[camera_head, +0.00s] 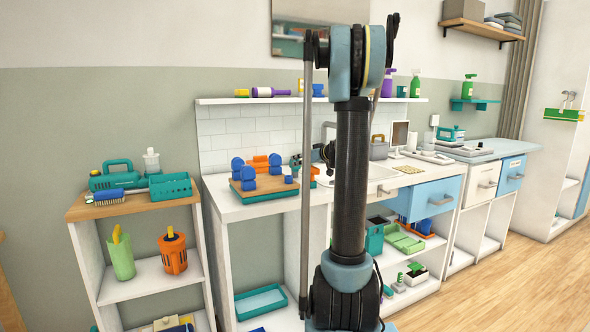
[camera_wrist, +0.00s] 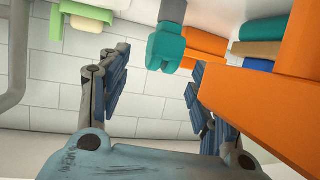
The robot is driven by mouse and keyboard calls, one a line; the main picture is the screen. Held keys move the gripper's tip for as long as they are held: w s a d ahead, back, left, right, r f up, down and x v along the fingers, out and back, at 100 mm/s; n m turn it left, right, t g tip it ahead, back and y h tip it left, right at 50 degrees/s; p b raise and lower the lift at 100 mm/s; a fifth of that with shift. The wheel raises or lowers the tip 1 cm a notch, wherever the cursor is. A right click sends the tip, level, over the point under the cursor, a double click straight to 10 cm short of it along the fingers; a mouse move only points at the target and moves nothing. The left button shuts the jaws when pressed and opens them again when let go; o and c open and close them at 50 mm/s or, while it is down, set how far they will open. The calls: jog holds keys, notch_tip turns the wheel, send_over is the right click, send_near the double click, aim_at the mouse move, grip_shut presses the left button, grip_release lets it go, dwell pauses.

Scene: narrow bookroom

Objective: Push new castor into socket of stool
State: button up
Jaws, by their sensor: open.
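In the head view, a low wooden block or seat (camera_head: 264,186) with several blue rounded parts (camera_head: 249,178) sits at the left of the white counter. It looks like the upturned stool with castors, but its socket cannot be made out. I cannot tell which part is the new castor. My gripper (camera_head: 322,154) is above the counter just right of it, partly hidden by my arm. In the wrist view my gripper (camera_wrist: 158,92) is open, with nothing seen between its fingers. A large orange part (camera_wrist: 268,85) covers some of the right finger. A teal-ended grey part (camera_wrist: 167,47) lies beyond the fingers.
A sink (camera_head: 372,190) lies right of the gripper, with a tiled wall (camera_head: 225,147) and bottle shelf (camera_head: 335,100) behind. A wooden-topped shelf unit (camera_head: 132,203) at left holds a teal basket (camera_head: 170,187). Bare floor (camera_head: 510,270) is at right.

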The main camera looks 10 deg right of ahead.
jog(key=shift+r+x, duration=0.2)
jog(key=shift+x, duration=2.85)
jog(key=shift+a, duration=0.15)
jog(key=c, duration=1.3)
